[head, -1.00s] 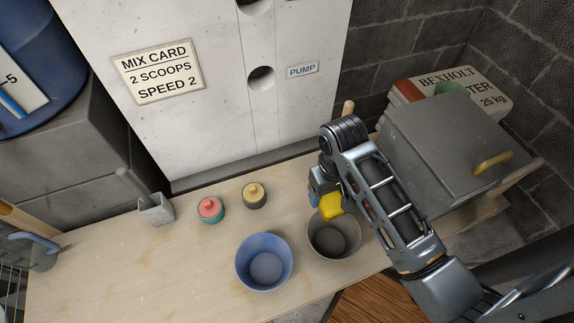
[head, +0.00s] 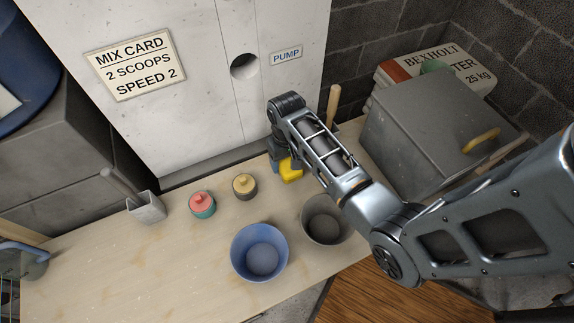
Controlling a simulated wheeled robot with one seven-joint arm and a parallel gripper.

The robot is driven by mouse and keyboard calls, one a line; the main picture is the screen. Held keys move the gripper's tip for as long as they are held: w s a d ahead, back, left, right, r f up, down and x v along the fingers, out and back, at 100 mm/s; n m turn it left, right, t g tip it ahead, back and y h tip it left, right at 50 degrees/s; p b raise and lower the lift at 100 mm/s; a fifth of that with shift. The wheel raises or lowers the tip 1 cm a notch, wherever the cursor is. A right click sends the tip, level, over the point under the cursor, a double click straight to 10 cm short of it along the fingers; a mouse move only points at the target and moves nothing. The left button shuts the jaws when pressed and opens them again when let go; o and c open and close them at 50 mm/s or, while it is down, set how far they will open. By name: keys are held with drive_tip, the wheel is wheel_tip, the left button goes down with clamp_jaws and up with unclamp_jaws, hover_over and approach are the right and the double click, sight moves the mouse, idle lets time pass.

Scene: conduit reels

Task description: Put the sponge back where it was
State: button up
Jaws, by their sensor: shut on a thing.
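The yellow sponge (head: 291,170) shows in the head view just behind the grey bowl, partly hidden by my arm. My gripper (head: 282,166) is shut on the sponge, with its fingers mostly hidden by the wrist. The sponge is low over the wooden bench, near the foot of the white panel. I cannot tell whether it touches the bench.
A grey bowl (head: 324,217) and a blue bowl (head: 259,252) stand at the bench's front. A red-lidded pot (head: 202,204), a yellow-lidded pot (head: 245,187) and a grey scoop (head: 147,207) stand to the left. A grey box (head: 425,135) stands at right. The bench (head: 130,265) is clear front left.

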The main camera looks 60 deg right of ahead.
sight(287, 166)
drive_tip(key=shift+f, duration=1.55)
drive_tip(key=shift+f, duration=0.1)
drive_tip(key=o, duration=1.3)
